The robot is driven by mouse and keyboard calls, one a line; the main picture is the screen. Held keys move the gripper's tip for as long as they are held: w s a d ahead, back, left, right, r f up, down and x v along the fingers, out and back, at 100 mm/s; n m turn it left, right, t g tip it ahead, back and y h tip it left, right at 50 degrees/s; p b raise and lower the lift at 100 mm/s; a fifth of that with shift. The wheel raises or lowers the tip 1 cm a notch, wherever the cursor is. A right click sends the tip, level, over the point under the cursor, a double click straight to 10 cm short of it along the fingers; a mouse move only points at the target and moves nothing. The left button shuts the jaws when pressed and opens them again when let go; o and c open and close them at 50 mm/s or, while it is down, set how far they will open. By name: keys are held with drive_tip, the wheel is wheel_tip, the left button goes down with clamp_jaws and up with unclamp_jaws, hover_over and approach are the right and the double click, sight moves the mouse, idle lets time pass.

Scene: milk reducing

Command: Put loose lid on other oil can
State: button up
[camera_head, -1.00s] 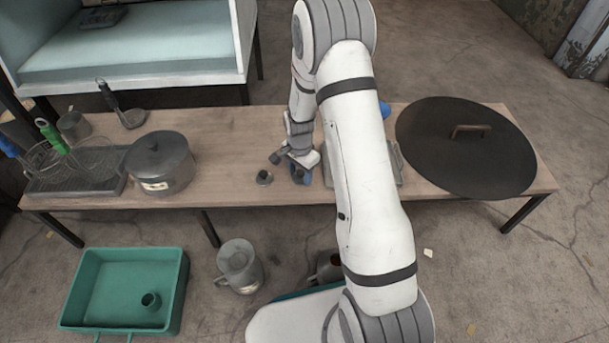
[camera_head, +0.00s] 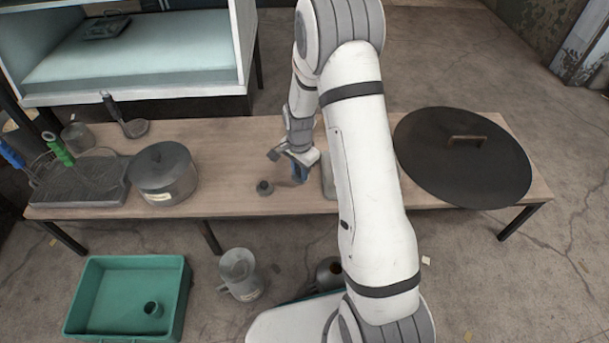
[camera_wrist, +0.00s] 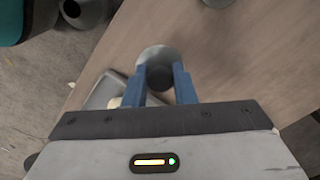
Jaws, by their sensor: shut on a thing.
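My gripper (camera_head: 299,174) is over the middle of the table, near its front edge. In the wrist view its blue fingers (camera_wrist: 160,82) are shut on a round grey thing (camera_wrist: 156,58), lid-like, partly covered by the fingers. I cannot tell for sure that it is the loose lid. A small dark round thing with a knob-like top (camera_head: 264,187) stands on the table left of my gripper, apart from it. It may be a small can or a lid; it is too small to tell. No other oil can is clearly recognisable.
A lidded pot (camera_head: 163,174) and dish rack (camera_head: 80,183) are on the table (camera_head: 228,150) at left, a large dark lid (camera_head: 470,165) at right. A tray (camera_head: 330,178) is partly behind my arm. A jug (camera_head: 238,275) and green crate (camera_head: 125,263) are on the floor.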

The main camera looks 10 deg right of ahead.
sight(298, 174)
drive_tip(key=shift+n, duration=0.6)
wheel_tip(298, 174, up, 5)
drive_tip(key=shift+r+p, duration=0.15)
drive_tip(key=shift+p, duration=0.35)
wheel_tip(298, 174, up, 9)
drive_tip(key=n, duration=1)
drive_tip(key=shift+s+a, duration=0.35)
drive_tip(key=shift+s, duration=0.1)
